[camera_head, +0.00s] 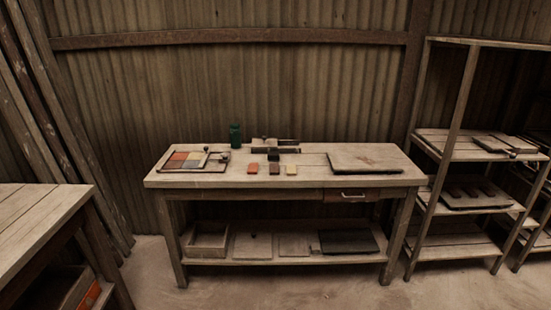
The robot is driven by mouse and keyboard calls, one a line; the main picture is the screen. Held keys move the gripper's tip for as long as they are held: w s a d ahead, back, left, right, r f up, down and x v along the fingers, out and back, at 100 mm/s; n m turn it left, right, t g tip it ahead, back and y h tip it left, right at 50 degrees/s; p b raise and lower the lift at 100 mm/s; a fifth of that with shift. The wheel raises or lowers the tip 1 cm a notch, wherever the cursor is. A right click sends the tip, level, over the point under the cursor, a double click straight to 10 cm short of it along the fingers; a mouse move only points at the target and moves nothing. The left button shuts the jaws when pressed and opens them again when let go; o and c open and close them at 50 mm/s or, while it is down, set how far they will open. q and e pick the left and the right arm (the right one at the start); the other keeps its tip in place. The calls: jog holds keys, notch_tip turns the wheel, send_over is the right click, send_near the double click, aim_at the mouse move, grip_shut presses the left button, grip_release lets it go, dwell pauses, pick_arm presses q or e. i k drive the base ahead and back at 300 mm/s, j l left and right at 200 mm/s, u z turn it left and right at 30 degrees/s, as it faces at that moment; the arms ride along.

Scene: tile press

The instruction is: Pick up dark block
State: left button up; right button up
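A dark block (274,169) lies on the wooden workbench (320,180), between an orange-red block (253,168) and a yellow block (291,170). The three sit apart in a row near the middle of the bench top. A small dark part (273,156) shows just behind the dark block, in front of the press-like metal tool (275,145); I cannot tell if it is a separate block. Neither of my grippers shows in the head view.
A tray of coloured tiles (188,160) and a green bottle (235,135) stand at the bench's left. A flat board (365,162) lies at its right. Shelving (455,155) stands right, another table (35,215) left. Bare floor lies in front.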

aim_at(272, 156)
jog(key=i+l+u, duration=0.1)
jog(key=i, duration=0.45)
jog(key=i+l+u, duration=0.15)
jog(key=i, duration=0.45)
jog(key=i+l+u, duration=0.1)
jog(key=i, duration=0.45)
jog(key=l, duration=0.1)
